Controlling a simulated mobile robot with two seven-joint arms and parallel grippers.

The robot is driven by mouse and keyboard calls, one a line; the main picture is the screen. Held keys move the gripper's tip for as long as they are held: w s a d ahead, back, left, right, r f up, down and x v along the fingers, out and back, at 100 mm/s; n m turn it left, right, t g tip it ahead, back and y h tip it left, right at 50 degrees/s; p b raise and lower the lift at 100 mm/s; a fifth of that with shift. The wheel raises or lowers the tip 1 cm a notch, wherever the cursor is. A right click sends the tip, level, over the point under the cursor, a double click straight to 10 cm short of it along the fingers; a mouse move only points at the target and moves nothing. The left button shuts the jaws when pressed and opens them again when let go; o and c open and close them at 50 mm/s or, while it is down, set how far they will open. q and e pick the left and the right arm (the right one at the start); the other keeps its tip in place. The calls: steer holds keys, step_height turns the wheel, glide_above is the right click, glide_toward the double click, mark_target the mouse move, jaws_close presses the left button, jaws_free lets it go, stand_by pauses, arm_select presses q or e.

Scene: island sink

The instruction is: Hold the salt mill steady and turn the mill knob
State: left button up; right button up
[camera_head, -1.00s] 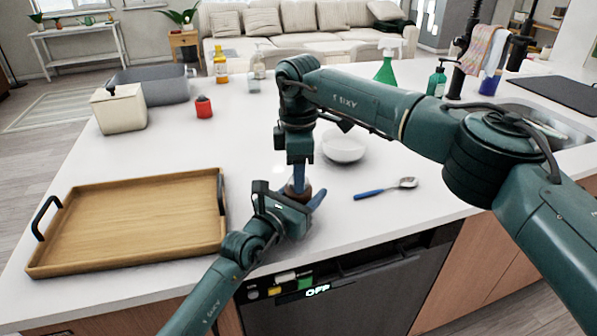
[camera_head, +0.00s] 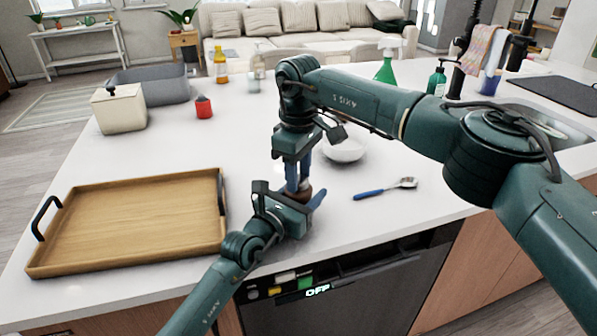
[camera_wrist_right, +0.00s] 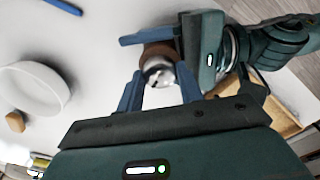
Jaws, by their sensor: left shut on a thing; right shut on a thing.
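The salt mill (camera_head: 303,194) stands near the front edge of the counter, its brown body mostly hidden by my grippers. My left gripper (camera_head: 298,206) is shut around the brown body from the front left. My right gripper (camera_head: 298,182) points straight down from above, shut on the mill knob. In the right wrist view the shiny silver knob (camera_wrist_right: 159,72) lies between the two blue fingers of my right gripper (camera_wrist_right: 160,82). The brown body (camera_wrist_right: 155,49) shows behind it, with a blue finger of my left gripper beside it.
A wooden tray (camera_head: 130,222) lies left of the mill. A white bowl (camera_head: 345,151) stands close behind right, partly hidden by my right arm. A blue-handled spoon (camera_head: 385,189) lies to the right.

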mark_target(299, 178)
arm_select(q)
steer(key=shift+f, duration=0.1)
arm_select(e)
steer(key=o, duration=1)
step_height(299, 178, up, 12)
steer(key=shift+r, duration=0.1)
stand_by(0.4)
arm_select(q)
steer(key=o, duration=1.2)
